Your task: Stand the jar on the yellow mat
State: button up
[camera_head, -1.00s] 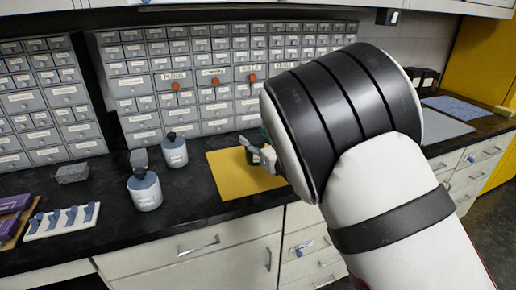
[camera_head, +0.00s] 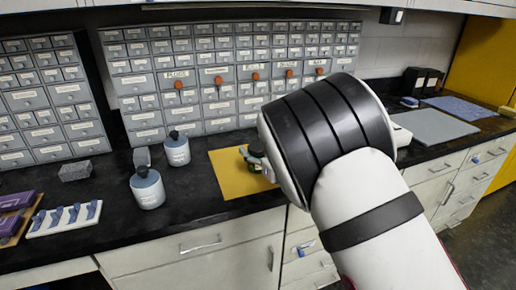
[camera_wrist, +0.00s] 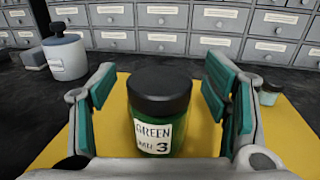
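The green jar (camera_wrist: 160,118) has a black lid and a white label reading "GREEN" and "3". In the wrist view it is upright over the yellow mat (camera_wrist: 116,123), its base hidden behind my gripper's body. My gripper (camera_wrist: 160,88) is open, with one finger on each side of the jar and visible gaps to both. In the head view my gripper (camera_head: 256,158) is low over the yellow mat (camera_head: 228,178), and my arm hides most of the jar there.
Two grey bottles with dark caps, one nearer (camera_head: 147,189) and one farther (camera_head: 176,150), stand left of the mat. A small jar (camera_wrist: 270,93) shows beyond the right finger. Drawer cabinets (camera_head: 215,85) line the back. A grey sheet (camera_head: 434,127) lies at right.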

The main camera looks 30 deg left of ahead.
jog(key=shift+r, duration=0.2)
jog(key=v, duration=1.2)
jog(key=shift+f, duration=0.1)
